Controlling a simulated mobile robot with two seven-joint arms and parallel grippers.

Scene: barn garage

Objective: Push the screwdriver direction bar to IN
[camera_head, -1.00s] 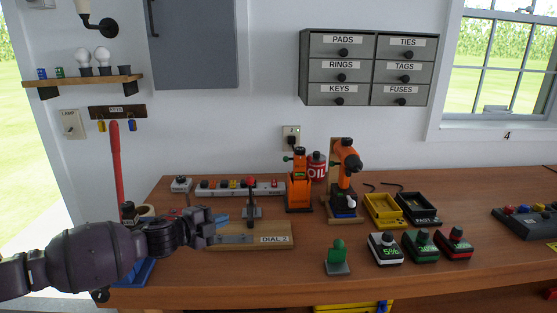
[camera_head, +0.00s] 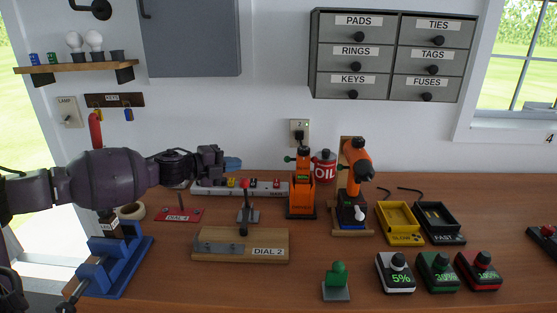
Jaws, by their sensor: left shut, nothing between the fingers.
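Two orange tools stand at the back of the bench. One (camera_head: 301,186) is upright with a small green part on its left side. The other (camera_head: 356,165) is drill-shaped and sits in a wooden stand. I cannot tell which is the screwdriver, and no direction bar or IN marking is readable. My left gripper (camera_head: 231,163) reaches in from the left, above the power strip. Its blue-tipped fingers are shut and empty, left of the upright orange tool and apart from it. My right gripper is not in view.
A wooden DIAL 2 board (camera_head: 270,241) with a red-topped lever (camera_head: 245,200) lies in front. A blue vise (camera_head: 110,262) is at left. A red oil can (camera_head: 324,165) stands between the tools. Chargers (camera_head: 403,224) and battery packs (camera_head: 437,272) are at right. A green-topped piece (camera_head: 338,281) is at front.

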